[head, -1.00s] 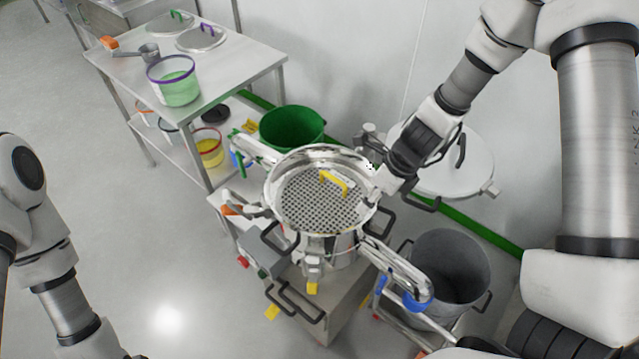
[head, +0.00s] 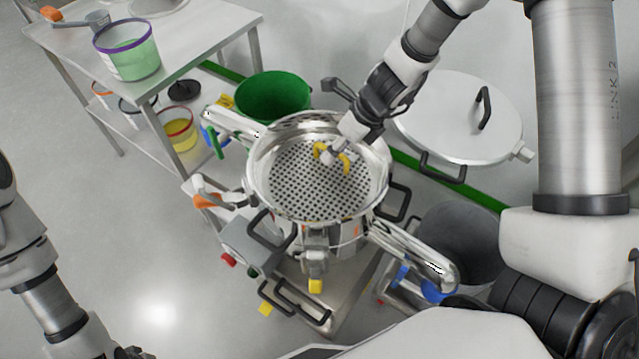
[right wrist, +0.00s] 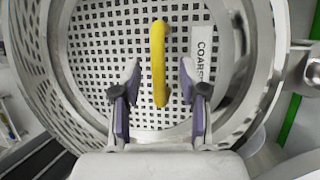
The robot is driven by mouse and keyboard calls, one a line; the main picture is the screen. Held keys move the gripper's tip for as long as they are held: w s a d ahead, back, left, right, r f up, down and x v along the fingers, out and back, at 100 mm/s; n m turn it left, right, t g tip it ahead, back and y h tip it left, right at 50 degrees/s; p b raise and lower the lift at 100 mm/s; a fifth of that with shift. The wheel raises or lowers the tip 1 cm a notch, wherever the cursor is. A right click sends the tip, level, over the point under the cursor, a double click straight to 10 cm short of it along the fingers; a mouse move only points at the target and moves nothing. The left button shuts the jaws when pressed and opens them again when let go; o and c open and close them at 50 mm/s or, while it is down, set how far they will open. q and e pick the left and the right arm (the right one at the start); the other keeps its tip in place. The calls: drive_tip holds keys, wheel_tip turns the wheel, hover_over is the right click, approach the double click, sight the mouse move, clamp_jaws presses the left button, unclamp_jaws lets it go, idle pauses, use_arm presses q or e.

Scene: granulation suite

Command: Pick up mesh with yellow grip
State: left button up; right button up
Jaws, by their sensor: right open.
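The mesh (head: 305,190) is a round perforated metal disc lying inside the steel sieve housing, with a yellow grip (head: 318,152) standing on it. In the right wrist view the mesh (right wrist: 105,55) carries a label reading "COARS", partly hidden, and the yellow grip (right wrist: 158,62) runs up the middle. My right gripper (head: 334,158) is at the yellow grip. In the right wrist view its fingers (right wrist: 158,90) are open, one on each side of the grip, with gaps on both sides. My left arm is at the left edge of the head view; its gripper cannot be made out.
The sieve housing's steel rim (head: 255,165) surrounds the mesh. A round lid (head: 440,105) with black handles lies at right. A green bucket (head: 270,95) stands behind, a grey bin (head: 460,240) at right. A steel table (head: 200,45) with a green-filled pail (head: 128,55) is at upper left.

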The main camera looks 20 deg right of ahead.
drive_tip(key=shift+x, duration=0.9)
drive_tip(key=shift+r, duration=0.1)
drive_tip(key=shift+c, duration=0.3)
drive_tip(key=shift+s, duration=0.1)
clamp_jaws()
